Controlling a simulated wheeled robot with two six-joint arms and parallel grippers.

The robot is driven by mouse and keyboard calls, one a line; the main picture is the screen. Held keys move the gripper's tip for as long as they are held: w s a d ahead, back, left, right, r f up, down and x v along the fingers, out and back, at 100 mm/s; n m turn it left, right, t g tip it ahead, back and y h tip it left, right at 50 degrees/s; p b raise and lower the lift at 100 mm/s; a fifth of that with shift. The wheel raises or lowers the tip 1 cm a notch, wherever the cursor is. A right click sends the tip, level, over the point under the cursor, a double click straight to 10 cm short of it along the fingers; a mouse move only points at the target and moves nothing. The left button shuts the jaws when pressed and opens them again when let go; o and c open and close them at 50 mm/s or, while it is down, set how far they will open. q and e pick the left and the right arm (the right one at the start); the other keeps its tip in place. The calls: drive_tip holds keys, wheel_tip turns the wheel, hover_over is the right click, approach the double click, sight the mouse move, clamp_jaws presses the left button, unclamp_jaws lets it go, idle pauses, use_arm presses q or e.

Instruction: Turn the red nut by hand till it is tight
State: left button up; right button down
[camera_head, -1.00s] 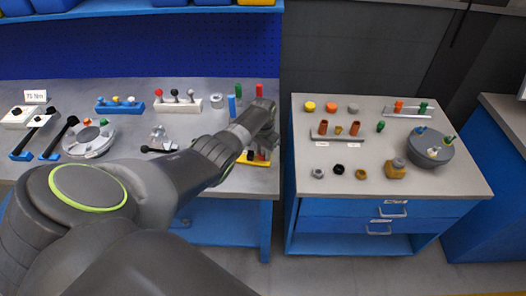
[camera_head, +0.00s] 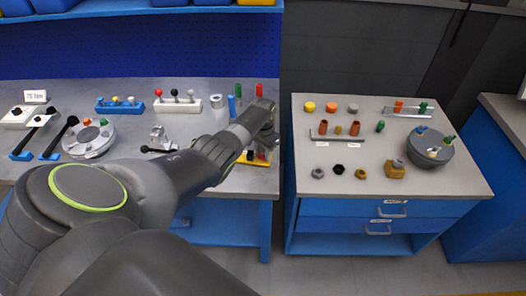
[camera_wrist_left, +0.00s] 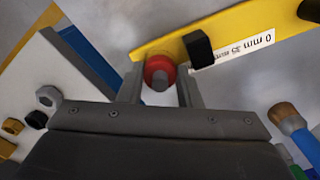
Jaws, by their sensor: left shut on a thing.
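The red nut (camera_wrist_left: 154,65) is a round red ring on a grey stud (camera_wrist_left: 161,84) in the left wrist view. It sits at the edge of a yellow plate (camera_wrist_left: 160,43). My left gripper (camera_wrist_left: 160,82) is shut on the nut, one finger on each side. In the head view my left gripper (camera_head: 266,142) is at the yellow plate (camera_head: 262,163) near the right end of the left bench, and my wrist hides most of the nut there. My right gripper is not in view.
A black block (camera_wrist_left: 199,48) and a printed scale label (camera_wrist_left: 235,51) are on the yellow plate close to the fingers. A grey flanged shell (camera_head: 429,153) stands on the right cabinet (camera_head: 440,186), across a gap.

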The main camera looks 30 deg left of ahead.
sight(263, 154)
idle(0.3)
use_arm(q)
drive_tip(key=o, duration=1)
drive_tip(key=shift+r, duration=0.2)
wheel_tip(263, 154, up, 8)
drive_tip(key=p, duration=0.7)
drive_tip(key=shift+f, duration=0.1)
